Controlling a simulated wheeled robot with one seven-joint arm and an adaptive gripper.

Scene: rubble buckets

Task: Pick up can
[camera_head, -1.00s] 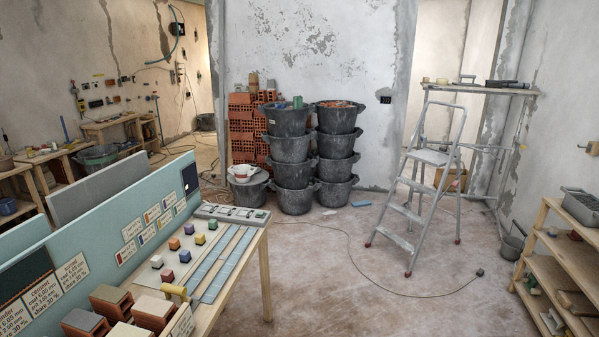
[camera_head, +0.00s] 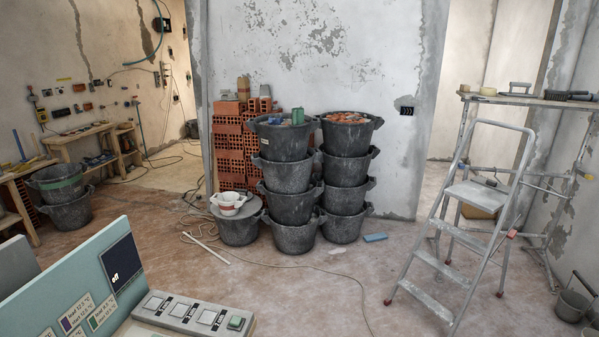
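A small green object (camera_head: 297,116) stands on top of the left bucket stack (camera_head: 290,172), at the rim of its top bucket. It may be the can, but it is too small to tell. Blue and orange bits of rubble lie beside it in the same bucket. No other thing in view is clearly a can. My gripper is not in view.
A second bucket stack (camera_head: 346,170) with rubble on top adjoins on the right, with bricks (camera_head: 232,150) behind. A stepladder (camera_head: 450,220) stands at right. A cable crosses the mostly clear floor (camera_head: 300,290) between.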

